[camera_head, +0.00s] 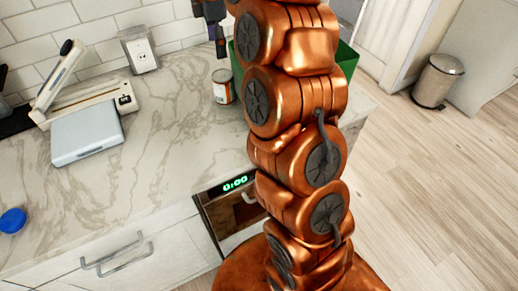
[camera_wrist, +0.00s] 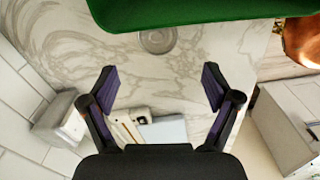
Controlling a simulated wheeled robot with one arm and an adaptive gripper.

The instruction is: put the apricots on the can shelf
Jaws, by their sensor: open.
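A small can with a pale and orange label (camera_head: 222,86), likely the apricots, stands upright on the marble counter, just left of my arm. Its round metal top shows in the wrist view (camera_wrist: 157,40), ahead of my fingers. My gripper (camera_wrist: 160,78) is open and empty, with its two purple-padded fingers spread apart. In the head view my gripper (camera_head: 218,45) hangs above and slightly left of the can, apart from it. The label text is too small to read. No can shelf is visible in either view.
A green container (camera_head: 347,62) stands behind my arm, close to the can; its side also shows in the wrist view (camera_wrist: 200,12). Counter (camera_head: 170,150) between is clear.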

